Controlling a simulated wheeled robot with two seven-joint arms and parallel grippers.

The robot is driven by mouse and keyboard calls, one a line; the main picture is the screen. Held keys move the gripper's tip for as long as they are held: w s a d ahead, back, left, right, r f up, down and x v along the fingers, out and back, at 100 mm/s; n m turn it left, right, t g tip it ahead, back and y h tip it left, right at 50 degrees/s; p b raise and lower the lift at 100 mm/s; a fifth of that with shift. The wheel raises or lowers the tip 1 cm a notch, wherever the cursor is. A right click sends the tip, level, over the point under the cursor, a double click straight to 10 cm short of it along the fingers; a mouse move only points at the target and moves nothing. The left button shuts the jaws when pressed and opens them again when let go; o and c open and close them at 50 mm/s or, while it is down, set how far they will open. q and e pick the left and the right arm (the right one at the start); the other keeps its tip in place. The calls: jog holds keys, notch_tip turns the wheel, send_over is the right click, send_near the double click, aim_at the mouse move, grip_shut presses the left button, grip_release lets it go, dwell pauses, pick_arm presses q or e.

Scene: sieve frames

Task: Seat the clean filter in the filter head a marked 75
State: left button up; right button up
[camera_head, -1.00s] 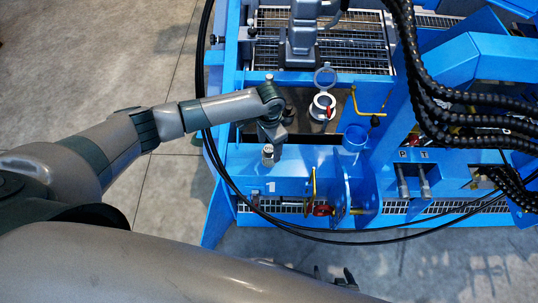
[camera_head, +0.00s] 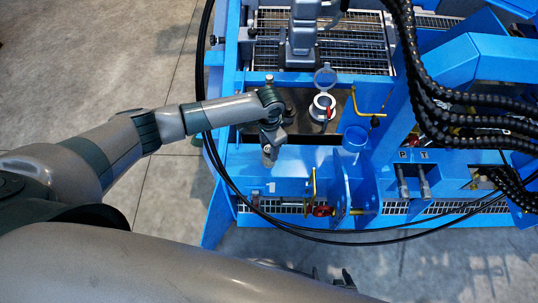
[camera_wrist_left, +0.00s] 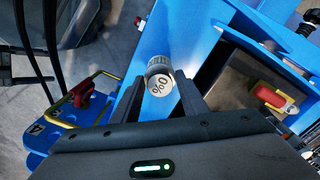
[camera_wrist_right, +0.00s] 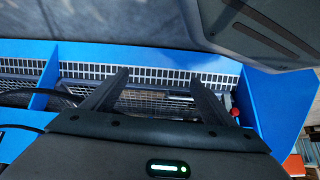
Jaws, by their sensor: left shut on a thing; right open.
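My left gripper (camera_head: 269,143) is shut on a small grey cylinder, the filter (camera_head: 268,157), above the blue machine's front edge. In the left wrist view the filter (camera_wrist_left: 160,88) sits between the fingers, its pale end face turned to the camera with a partly readable dark mark. A white round cup (camera_head: 322,106) with a raised clear lid and a red part stands to the right of the left gripper, apart from it. I cannot read a 75 on it or tell whether it is the filter head. My right gripper (camera_wrist_right: 157,76) is open and empty, facing a grating.
A yellow bent handle (camera_head: 366,105) and a red valve (camera_head: 321,211) stick out. Black hoses (camera_head: 440,90) hang at the right. A red-and-yellow switch (camera_wrist_left: 272,97) shows in the left wrist view.

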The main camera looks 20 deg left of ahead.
pick_arm(q)
jog(key=shift+r, duration=0.1)
pick_arm(e)
jog(key=shift+s+f, duration=0.1)
pick_arm(q)
jog(key=shift+r, duration=0.45)
jog(key=r, duration=0.3)
jog(key=shift+d+r+b, duration=0.15)
jog(key=shift+d+b, duration=0.1)
jog(key=shift+b, duration=0.05)
jog(key=d+r+b, duration=0.1)
jog(key=d+r, duration=0.5)
jog(key=d, duration=0.5)
jog(key=shift+r, duration=0.35)
pick_arm(e)
jog(key=shift+w+d+f+g, duration=0.3)
jog(key=shift+w+d, duration=0.1)
jog(key=shift+d, duration=0.25)
pick_arm(q)
jog(key=shift+d, duration=0.1)
